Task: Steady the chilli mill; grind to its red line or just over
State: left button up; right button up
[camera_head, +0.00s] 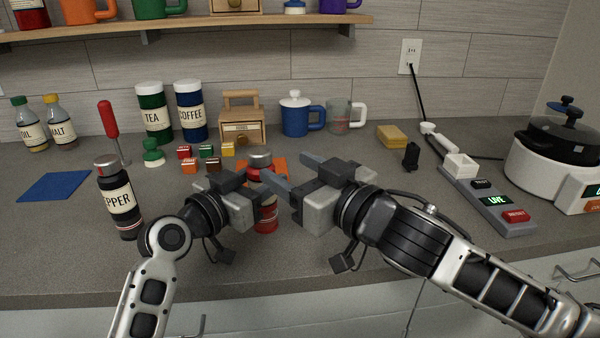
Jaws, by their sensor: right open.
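The chilli mill (266,217) stands upright on the worktop at the middle front, red below with a grey metal top (260,157). Both grippers partly cover it, and no red line can be made out on it. My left gripper (248,200) is close against its left side; its fingertips are hidden, so I cannot tell whether they grip it. My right gripper (288,168) is open at the mill's right, its fingers pointing left. The nearer finger overlaps the upper mill in the picture; contact cannot be told.
A black pepper mill (119,202) stands at left, near a red-handled tool (109,120). Small labelled blocks (189,166) and an orange patch (279,165) lie behind the grippers. A switch panel (488,198) and a white cooker (546,172) stand right. The front right worktop is bare.

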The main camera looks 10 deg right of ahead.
jog(key=shift+s+d, duration=0.35)
jog(key=shift+s, duration=0.15)
